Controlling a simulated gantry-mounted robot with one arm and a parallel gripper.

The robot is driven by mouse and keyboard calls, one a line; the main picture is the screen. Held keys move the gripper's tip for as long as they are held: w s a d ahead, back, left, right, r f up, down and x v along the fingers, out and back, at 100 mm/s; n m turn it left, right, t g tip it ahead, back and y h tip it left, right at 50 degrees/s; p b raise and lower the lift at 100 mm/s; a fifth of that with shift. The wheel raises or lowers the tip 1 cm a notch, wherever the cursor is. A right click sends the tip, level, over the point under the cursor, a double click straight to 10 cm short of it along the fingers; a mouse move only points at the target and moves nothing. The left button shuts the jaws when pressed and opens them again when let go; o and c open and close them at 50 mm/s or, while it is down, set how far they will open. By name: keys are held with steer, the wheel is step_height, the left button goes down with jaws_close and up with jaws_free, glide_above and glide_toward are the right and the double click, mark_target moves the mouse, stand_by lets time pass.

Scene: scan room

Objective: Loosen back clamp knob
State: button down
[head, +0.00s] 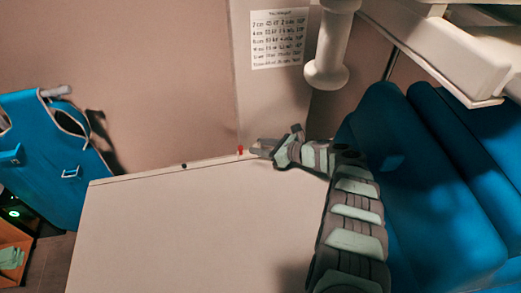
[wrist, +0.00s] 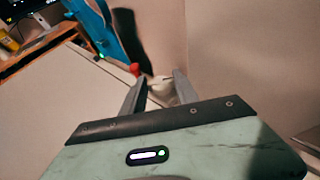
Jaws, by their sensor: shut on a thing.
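My gripper (head: 256,149) is at the back edge of the pale tabletop (head: 190,235). A small red part (head: 240,150) stands on that edge, just left of my fingertips. In the wrist view the red part (wrist: 135,69) shows just past the left fingertip. A small pale piece (wrist: 160,85) sits between the two fingers, and my gripper is shut on it. It is too small and blurred to tell whether this piece is the clamp knob itself or another part of the clamp.
A small dark part (head: 184,166) sits farther left on the same edge. A blue apron-like item (head: 45,150) hangs at the left. Blue padded seating (head: 420,190) is close on the right, under white equipment (head: 440,45). A printed chart (head: 278,38) is on the wall.

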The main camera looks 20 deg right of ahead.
stand_by(0.5)
steer(key=c, duration=0.9)
jaws_free()
steer(key=shift+r, duration=0.1)
step_height(320, 180, up, 20)
steer(key=p, duration=0.5)
steer(key=shift+c, duration=0.2)
